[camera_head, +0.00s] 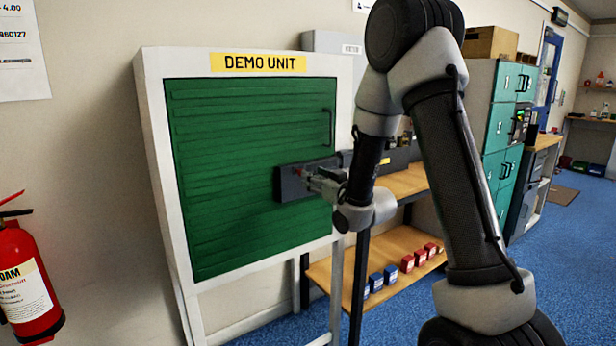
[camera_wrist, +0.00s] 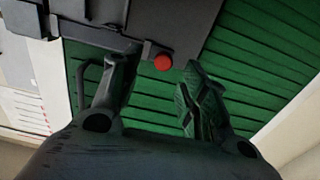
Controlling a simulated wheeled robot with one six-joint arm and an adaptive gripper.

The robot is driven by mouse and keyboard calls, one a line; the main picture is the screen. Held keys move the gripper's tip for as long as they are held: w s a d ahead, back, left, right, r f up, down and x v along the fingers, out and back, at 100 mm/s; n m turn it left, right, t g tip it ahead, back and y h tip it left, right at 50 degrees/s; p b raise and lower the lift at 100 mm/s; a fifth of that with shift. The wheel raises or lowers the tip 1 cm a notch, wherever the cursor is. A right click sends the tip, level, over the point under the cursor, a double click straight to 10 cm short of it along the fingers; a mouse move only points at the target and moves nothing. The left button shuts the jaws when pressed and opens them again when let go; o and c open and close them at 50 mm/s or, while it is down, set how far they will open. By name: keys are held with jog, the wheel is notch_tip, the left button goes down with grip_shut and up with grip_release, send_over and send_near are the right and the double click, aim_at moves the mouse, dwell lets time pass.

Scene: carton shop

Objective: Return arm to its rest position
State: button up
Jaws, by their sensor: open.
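My arm rises on the right of the head view and bends down to the left. My gripper (camera_head: 325,184) is at the demo unit (camera_head: 150,120), in front of its green slatted panel (camera_head: 240,230). It is beside a dark grey box (camera_head: 290,183) fixed on the panel. In the wrist view my gripper (camera_wrist: 155,85) has its fingers apart. A red button (camera_wrist: 163,62) on the dark box shows between and just beyond the fingertips. I cannot tell whether a finger touches the box. Nothing is held.
A wooden shelf unit (camera_head: 405,243) with red and blue blocks stands right of the demo unit, behind my arm. Teal lockers (camera_head: 497,130) stand further right. A fire extinguisher (camera_head: 25,280) is at the far left. Blue carpet (camera_head: 565,260) is open on the right.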

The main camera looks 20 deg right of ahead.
jog(key=shift+s+d, duration=0.15)
jog(key=shift+s, duration=0.3)
notch_tip(320, 180, down, 11)
jog(key=s+d+g+h, duration=0.2)
jog(key=s+g+h, duration=0.1)
jog(key=g, duration=0.2)
jog(key=s+d+f+m+g+h, duration=0.1)
jog(key=s+d+f+g, duration=0.1)
jog(key=s, duration=0.2)
jog(key=s+d+f+g+h, duration=0.1)
jog(key=s+d+f+g, duration=0.1)
jog(key=s+g, duration=0.1)
jog(key=s+d+r+m+g, duration=0.1)
jog(key=s+r, duration=0.9)
jog(key=s, duration=0.4)
jog(key=s+d+r+m+g, duration=0.1)
jog(key=s+r, duration=0.8)
jog(key=s, duration=0.6)
jog(key=shift+s+d+r+m+g+h, duration=0.2)
jog(key=shift+d+r+m+g+h, duration=0.1)
jog(key=shift+r+g, duration=0.1)
